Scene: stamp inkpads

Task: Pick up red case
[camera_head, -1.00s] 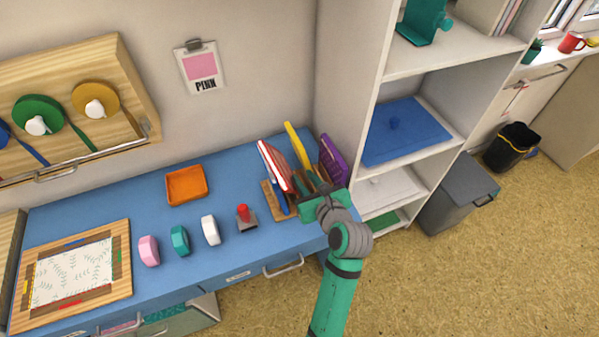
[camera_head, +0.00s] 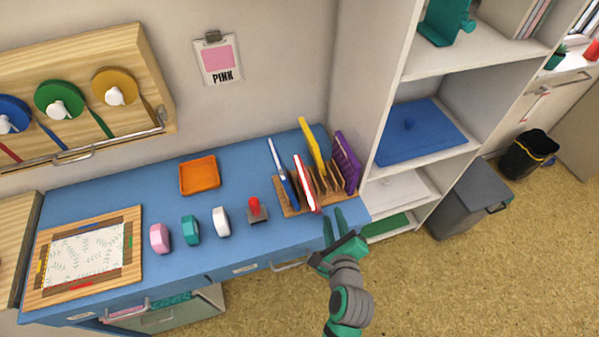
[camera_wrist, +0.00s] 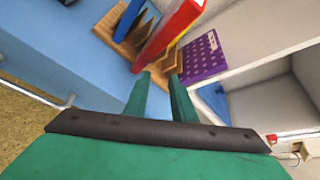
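The red case (camera_head: 306,184), red with a white edge, stands tilted in the wooden rack (camera_head: 291,210) on the blue desk, between a blue case (camera_head: 283,175) and a yellow case (camera_head: 312,145). In the wrist view the red case (camera_wrist: 172,28) rises from the rack just beyond my fingertips. My gripper (camera_head: 334,218) is at the desk's front right edge, in front of the rack. Its green fingers (camera_wrist: 158,82) are apart with nothing between them, and they do not appear to touch the case.
A purple case (camera_head: 346,162) stands at the rack's right end, close to the white shelf unit (camera_head: 358,90). A red-topped stamp (camera_head: 256,211) and white, teal and pink items stand left of the rack. An orange tray (camera_head: 199,175) lies behind them.

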